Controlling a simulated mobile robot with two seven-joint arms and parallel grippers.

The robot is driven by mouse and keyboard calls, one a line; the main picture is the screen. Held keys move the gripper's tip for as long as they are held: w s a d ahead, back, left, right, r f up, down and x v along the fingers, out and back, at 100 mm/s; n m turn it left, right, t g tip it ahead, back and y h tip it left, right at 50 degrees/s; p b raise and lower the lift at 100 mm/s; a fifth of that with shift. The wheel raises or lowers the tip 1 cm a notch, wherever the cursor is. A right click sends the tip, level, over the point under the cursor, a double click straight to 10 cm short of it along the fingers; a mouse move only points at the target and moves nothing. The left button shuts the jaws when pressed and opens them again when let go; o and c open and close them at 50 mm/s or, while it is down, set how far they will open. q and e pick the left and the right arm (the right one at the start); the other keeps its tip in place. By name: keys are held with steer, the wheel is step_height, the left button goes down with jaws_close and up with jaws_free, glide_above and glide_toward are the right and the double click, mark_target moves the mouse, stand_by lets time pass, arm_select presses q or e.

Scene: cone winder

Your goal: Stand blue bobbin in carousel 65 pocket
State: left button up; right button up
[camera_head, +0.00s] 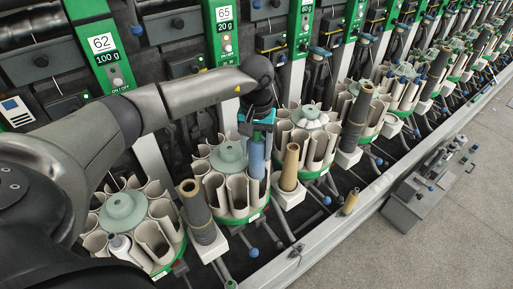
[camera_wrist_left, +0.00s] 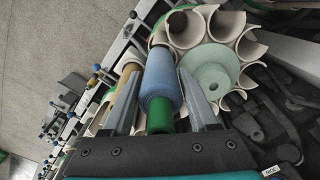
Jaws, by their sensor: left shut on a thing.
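The blue bobbin (camera_head: 257,155) is upright at the right side of the carousel under the 65 label (camera_head: 223,12). My left gripper (camera_head: 257,122) is above it, shut on its upper end. In the left wrist view the blue bobbin (camera_wrist_left: 161,80) with its green end (camera_wrist_left: 160,115) lies between the two fingers of the left gripper (camera_wrist_left: 162,108). Carousel 65 (camera_head: 239,218) has several cream pockets around a pale green cone (camera_head: 229,154). The bobbin's lower end is hidden among the pockets; I cannot tell how deep it sits. My right gripper is not in view.
A tan bobbin (camera_head: 290,168) stands close right of carousel 65. A dark bobbin (camera_head: 196,209) stands at its left front. Carousel 62 (camera_head: 160,225) is to the left, below my arm. A grey box (camera_head: 425,190) lies on the right; the floor beyond is clear.

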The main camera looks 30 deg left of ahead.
mark_target(257, 165)
arm_select(q)
steer(key=shift+f+b, duration=1.85)
steer(key=shift+f, duration=0.4)
steer(key=shift+f+b, duration=1.05)
steer(key=o, duration=1.3)
steer(key=shift+c, duration=0.2)
step_height(257, 165, up, 15)
steer(key=shift+r+p, duration=0.15)
steer(key=shift+p, duration=0.85)
